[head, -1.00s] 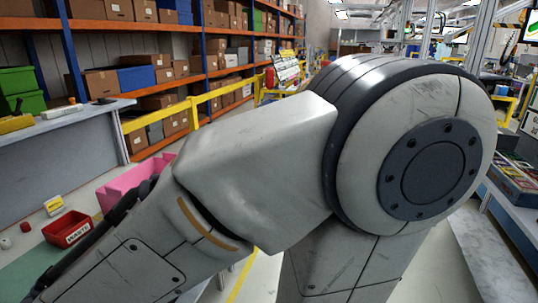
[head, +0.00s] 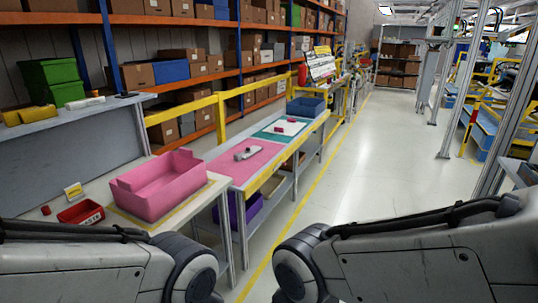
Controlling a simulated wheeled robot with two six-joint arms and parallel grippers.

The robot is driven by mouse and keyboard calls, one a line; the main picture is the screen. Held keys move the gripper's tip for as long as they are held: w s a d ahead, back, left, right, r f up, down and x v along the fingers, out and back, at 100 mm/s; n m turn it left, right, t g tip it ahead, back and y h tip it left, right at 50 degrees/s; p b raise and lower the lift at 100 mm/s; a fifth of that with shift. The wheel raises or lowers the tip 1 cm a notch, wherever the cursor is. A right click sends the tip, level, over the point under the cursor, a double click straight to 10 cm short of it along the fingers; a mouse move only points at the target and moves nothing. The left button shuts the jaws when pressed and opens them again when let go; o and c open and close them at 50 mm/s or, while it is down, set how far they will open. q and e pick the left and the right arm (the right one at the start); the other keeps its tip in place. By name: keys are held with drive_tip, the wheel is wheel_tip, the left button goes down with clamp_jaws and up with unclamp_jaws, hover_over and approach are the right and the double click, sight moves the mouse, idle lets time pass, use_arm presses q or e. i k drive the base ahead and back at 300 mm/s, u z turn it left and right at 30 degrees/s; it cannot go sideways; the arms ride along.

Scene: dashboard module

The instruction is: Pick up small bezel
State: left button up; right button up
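I cannot make out for certain which thing is the small bezel. A small grey part (head: 249,153) lies on the pink mat (head: 228,168) of the table at the middle left. Small pink and white pieces (head: 289,120) lie on the teal and white mat beyond it; their shapes are too small to tell. Parts of both my arms show along the bottom edge, but neither gripper is in view.
A pink bin (head: 160,187) stands on the near table, with a red bin (head: 82,214) left of it. A blue bin (head: 306,107) stands at the tables' far end. A yellow rail (head: 182,114) and shelves stand behind. The floor aisle (head: 385,160) is clear.

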sight(244, 155)
drive_tip(key=z, duration=0.5)
drive_tip(key=k, duration=0.6)
drive_tip(key=z, duration=0.7)
drive_tip(key=i, duration=3)
drive_tip(key=u, duration=0.3)
drive_tip(key=i, duration=1.7)
drive_tip(key=u, duration=1.1)
drive_tip(key=i, duration=0.85)
drive_tip(key=u, duration=1.65)
drive_tip(key=i, duration=0.8)
drive_tip(key=u, duration=0.55)
